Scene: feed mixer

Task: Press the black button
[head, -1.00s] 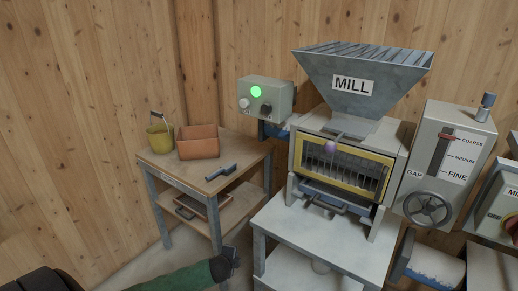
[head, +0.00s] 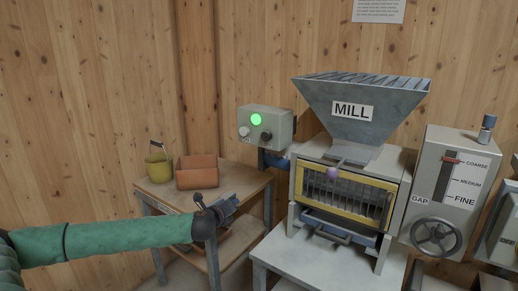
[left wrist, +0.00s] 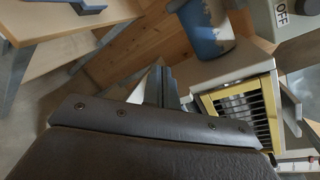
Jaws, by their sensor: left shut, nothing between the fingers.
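The black button (head: 266,136) is a dark round knob on the front of the grey control box (head: 283,124), low and right of the lit green lamp (head: 256,119). A white button (head: 244,131) sits at its left. My left gripper (head: 229,203) is shut and empty, in front of the small table, below and left of the box and apart from it. In the left wrist view its fingers (left wrist: 164,86) show together. My right gripper is not in view.
The mill (head: 362,110) with its hopper and yellow-framed window stands right of the box. A gap opens between the table and the mill stand.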

